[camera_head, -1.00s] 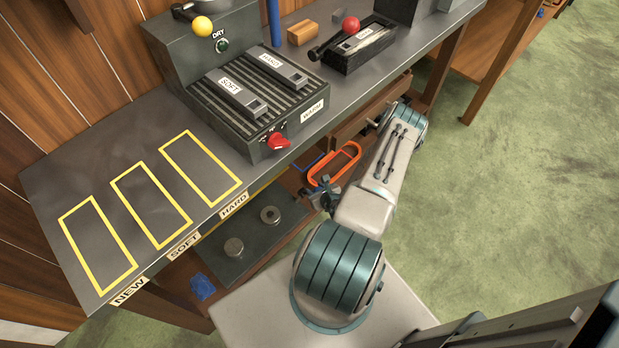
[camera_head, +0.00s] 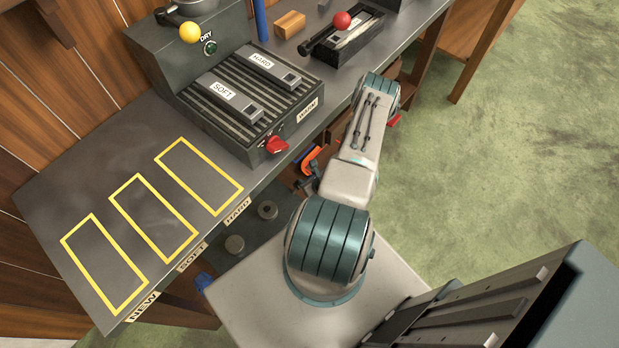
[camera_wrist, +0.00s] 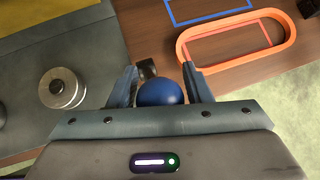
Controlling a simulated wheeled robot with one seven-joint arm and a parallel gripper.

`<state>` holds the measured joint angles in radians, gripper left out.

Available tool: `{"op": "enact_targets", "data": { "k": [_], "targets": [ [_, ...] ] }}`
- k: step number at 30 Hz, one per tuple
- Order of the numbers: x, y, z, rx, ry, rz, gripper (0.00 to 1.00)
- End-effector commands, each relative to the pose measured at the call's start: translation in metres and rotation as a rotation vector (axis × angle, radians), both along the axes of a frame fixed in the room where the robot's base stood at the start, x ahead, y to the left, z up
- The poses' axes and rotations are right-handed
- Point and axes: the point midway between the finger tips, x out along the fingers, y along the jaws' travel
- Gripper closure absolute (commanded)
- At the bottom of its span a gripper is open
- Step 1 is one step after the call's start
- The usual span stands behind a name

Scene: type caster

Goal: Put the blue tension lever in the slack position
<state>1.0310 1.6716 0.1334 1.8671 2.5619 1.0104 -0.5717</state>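A round blue knob (camera_wrist: 162,93) shows in the wrist view, between the fingers of my gripper (camera_wrist: 160,80). I take it to be the end of the blue tension lever. A short dark metal piece (camera_wrist: 147,68) shows just beyond it; the rest of the lever is hidden. My gripper's two fingers stand apart, one on each side of the knob. I cannot tell whether they touch it. In the head view my arm reaches under the bench front, and the lever does not show.
An orange loop (camera_wrist: 237,41) and a blue outline (camera_wrist: 207,8) lie right of the gripper on brown wood. A round metal weight (camera_wrist: 62,88) is at left. Above, the bench top (camera_head: 90,190) has yellow outlines and a machine with a red switch (camera_head: 276,145).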

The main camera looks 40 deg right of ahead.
Motion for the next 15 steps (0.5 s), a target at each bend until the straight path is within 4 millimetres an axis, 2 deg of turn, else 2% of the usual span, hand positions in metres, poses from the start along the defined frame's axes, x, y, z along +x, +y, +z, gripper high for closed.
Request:
{"op": "enact_targets", "data": {
  "k": [10,15],
  "targets": [
    [-0.002,-0.001,0.001,0.002,0.001,-0.004,0.41],
    [-0.012,0.000,0.011,0.002,0.002,-0.004,0.41]
  ]
}}
